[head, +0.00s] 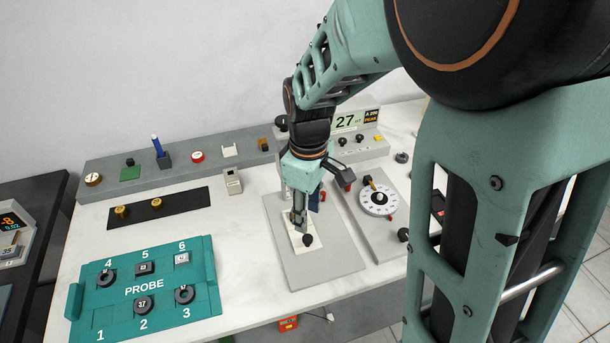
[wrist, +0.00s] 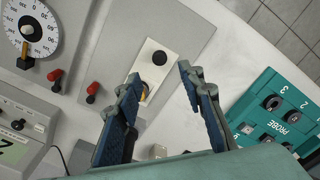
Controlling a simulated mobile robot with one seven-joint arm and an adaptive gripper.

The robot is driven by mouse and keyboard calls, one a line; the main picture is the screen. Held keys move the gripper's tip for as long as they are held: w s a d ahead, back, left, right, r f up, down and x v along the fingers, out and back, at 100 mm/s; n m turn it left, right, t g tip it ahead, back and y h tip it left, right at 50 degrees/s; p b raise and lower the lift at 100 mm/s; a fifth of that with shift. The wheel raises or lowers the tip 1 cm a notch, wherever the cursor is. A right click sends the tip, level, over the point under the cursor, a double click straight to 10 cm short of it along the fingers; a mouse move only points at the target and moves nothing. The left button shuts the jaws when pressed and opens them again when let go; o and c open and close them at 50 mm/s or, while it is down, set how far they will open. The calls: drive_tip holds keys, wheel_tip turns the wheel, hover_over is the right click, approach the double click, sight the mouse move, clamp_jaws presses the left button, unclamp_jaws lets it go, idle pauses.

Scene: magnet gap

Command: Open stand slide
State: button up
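The stand is a flat grey base (head: 340,272) on the white bench. A pale plate (head: 297,247) with a black knob (head: 308,240) lies on it; which part is the slide I cannot tell for sure. In the wrist view the plate (wrist: 174,50) and its knob (wrist: 159,58) show beyond my fingertips. A small brass-coloured part (wrist: 144,93) shows at the plate's near end, between the fingers. My gripper (head: 305,213) is over the plate, pointing down. In the wrist view my gripper (wrist: 160,78) is open, with nothing held between its fingers. Contact with the plate is unclear.
A dial unit (head: 378,197) stands right of the stand, with red-topped handles (wrist: 93,88) nearby. A teal PROBE tray (head: 205,300) with several numbered places lies at the left front. A grey ledge (head: 107,164) with small items and a display (head: 347,122) run along the back.

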sight(308, 237)
wheel_tip(308, 237, down, 8)
drive_tip(key=shift+f+b, duration=0.25)
drive_tip(key=shift+b, duration=0.1)
clamp_jaws()
